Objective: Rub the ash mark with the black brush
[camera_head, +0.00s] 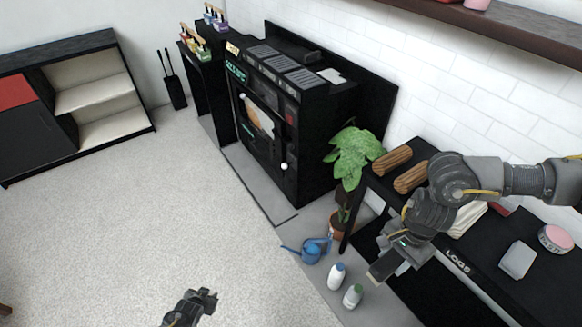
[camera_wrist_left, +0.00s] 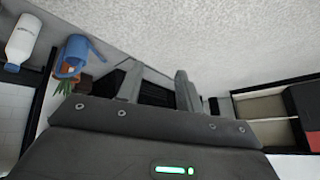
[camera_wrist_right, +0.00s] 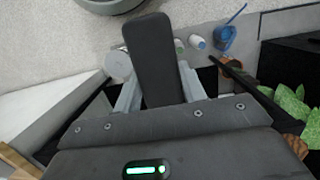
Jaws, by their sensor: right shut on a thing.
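My right gripper (camera_head: 388,262) is shut on a dark, flat block that looks like the black brush (camera_wrist_right: 155,62). The brush sticks out past the fingertips, and it also shows in the head view (camera_head: 381,269), held in the air by the low black table, above the floor. Its bristles cannot be made out. My left gripper (camera_head: 208,298) is low over the pale carpet, with its fingers apart and empty in the left wrist view (camera_wrist_left: 158,88). A pale and tan patch (camera_head: 258,118) shows on the black stove's front window; I cannot tell whether it is the ash mark.
The black stove (camera_head: 285,130) stands against the white brick wall. A potted plant (camera_head: 352,155), a blue watering can (camera_head: 312,250) and two white bottles (camera_head: 336,276) are near the black table (camera_head: 490,255), which carries logs (camera_head: 392,160). The carpet (camera_head: 130,220) at left is clear.

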